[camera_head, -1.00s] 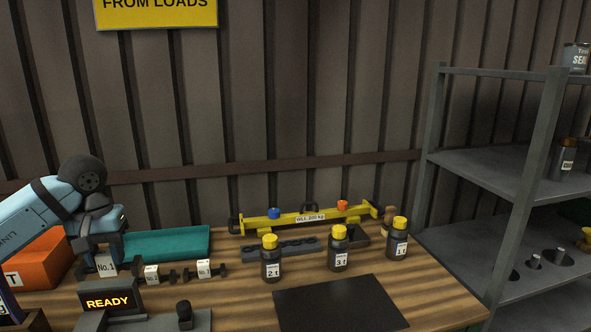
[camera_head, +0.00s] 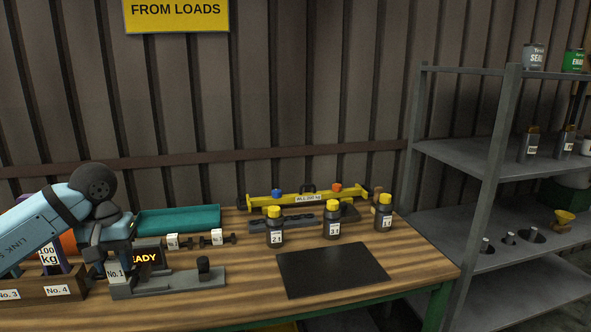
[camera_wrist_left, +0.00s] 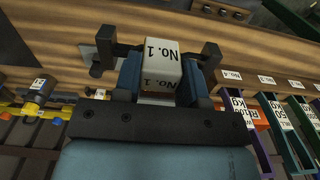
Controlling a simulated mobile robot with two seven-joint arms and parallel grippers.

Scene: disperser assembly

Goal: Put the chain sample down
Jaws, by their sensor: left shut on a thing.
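My left gripper (camera_head: 113,262) is shut on the chain sample with the white No. 1 tag (camera_head: 116,274). In the left wrist view the tag (camera_wrist_left: 160,62) sits between the two fingertips (camera_wrist_left: 160,85), with dark end pieces sticking out on both sides. In the head view the sample is at the left end of the grey test fixture (camera_head: 170,287), in front of the display. I cannot tell whether it touches the fixture. Two other tagged samples (camera_head: 178,242) (camera_head: 217,237) lie on the bench behind. My right gripper is not in view.
A lit display (camera_head: 145,257) stands just behind the fixture, partly hidden by my gripper. A black mat (camera_head: 330,270), several yellow-capped bottles (camera_head: 332,228) and a teal tray (camera_head: 180,220) are on the bench.

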